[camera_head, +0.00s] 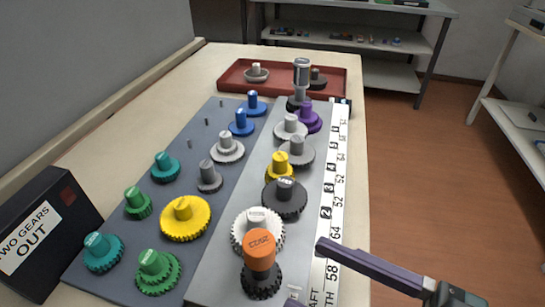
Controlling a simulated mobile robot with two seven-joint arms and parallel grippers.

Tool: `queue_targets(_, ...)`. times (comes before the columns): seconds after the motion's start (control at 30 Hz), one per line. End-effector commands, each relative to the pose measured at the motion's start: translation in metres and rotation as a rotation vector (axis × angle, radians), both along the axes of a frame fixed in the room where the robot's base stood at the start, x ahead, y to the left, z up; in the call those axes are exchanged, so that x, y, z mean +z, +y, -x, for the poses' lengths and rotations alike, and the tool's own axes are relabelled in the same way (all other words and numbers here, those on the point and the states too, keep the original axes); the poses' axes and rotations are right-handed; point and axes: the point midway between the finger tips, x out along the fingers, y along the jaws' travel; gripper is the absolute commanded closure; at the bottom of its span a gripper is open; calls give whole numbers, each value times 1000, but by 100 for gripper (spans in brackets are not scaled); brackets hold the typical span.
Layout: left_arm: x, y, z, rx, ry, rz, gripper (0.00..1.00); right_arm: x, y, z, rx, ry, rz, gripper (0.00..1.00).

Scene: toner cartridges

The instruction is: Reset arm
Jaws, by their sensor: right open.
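My right gripper (308,271) is at the lower right, near the front end of the grey gear board. One long dark purple finger reaches in from the right across the scale strip. The jaws are apart, with nothing seen held. Beside it on the board stands an orange-capped dark gear (260,250), with a white gear (245,236) behind it. I cannot tell whether a finger touches the board. My left gripper is not in view.
The blue-grey board (135,214) carries several coloured gears and some bare pegs. A tall metal cylinder (301,73) stands at the far end of the grey board. Behind is a red tray (230,77) with two gears. A black sign box (45,225) stands left. Floor is clear at right.

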Motion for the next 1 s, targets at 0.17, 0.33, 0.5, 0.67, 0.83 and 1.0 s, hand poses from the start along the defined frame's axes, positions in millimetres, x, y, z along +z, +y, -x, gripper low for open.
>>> queue_targets(0.17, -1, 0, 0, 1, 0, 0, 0, 0, -18, 12, 0, 0, 1, 31)
queue_targets(0.33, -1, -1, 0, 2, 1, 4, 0, 0, -21, 14, 0, -2, -1, 31)
queue_targets(0.5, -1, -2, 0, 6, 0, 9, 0, 0, -21, 14, 0, -1, 0, 31)
queue_targets(0.67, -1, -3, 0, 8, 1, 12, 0, 1, -20, 14, -1, -1, 0, 31)
queue_targets(0.83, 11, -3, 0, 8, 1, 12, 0, 12, -14, 1, -69, 17, 33, 31)
queue_targets(1.0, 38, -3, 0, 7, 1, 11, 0, 34, -10, -31, -270, 108, 151, 31)
